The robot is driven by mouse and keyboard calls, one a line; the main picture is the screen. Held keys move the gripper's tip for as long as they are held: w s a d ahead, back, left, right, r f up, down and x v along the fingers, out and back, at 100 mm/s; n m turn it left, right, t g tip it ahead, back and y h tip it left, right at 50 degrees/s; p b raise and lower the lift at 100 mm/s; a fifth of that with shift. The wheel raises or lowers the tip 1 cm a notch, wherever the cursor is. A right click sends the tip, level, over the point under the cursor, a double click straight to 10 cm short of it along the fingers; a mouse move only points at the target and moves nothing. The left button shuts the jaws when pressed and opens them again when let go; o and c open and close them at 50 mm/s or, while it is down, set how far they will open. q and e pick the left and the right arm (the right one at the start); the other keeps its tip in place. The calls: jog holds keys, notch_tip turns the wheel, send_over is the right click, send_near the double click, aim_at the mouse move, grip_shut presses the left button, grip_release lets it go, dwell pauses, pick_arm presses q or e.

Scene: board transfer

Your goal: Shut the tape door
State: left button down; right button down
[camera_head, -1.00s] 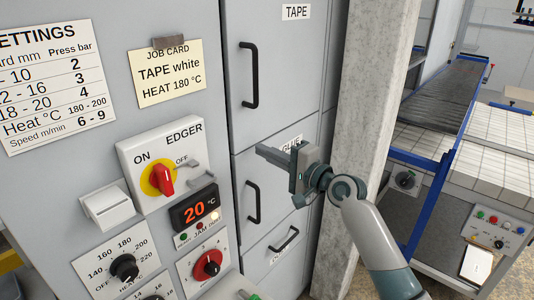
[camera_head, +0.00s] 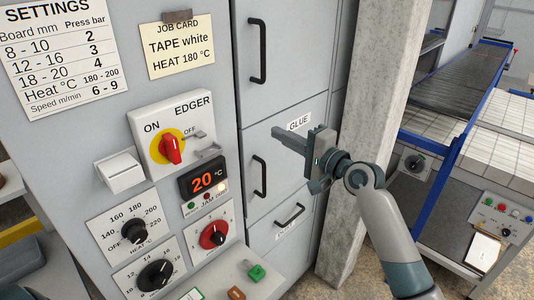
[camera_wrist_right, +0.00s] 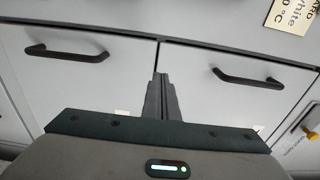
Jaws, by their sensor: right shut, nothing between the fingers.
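The tape door is the upper grey cabinet door (camera_head: 290,55) with a black vertical handle (camera_head: 257,50). It looks flush with the cabinet front; its label is outside the head view now. My right gripper (camera_head: 276,133) is shut and empty, in front of the seam between this door and the glue door (camera_head: 290,175) below. In the right wrist view, the shut fingers (camera_wrist_right: 161,80) point at that seam, with the tape door (camera_wrist_right: 215,95) on the right and the glue door (camera_wrist_right: 100,70) on the left. I cannot tell whether the fingertips touch the front. My left gripper is not in view.
The edger panel with a red switch (camera_head: 171,149), a display (camera_head: 204,181) and dials lies left of the doors. A concrete pillar (camera_head: 375,110) stands just right, behind my right arm. A roller conveyor (camera_head: 480,80) with blue rails is farther right.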

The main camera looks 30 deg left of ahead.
jog(key=s+b, duration=0.2)
jog(key=s, duration=0.6)
jog(key=shift+s+a, duration=0.3)
jog(key=shift+a, duration=0.05)
jog(key=shift+f, duration=0.1)
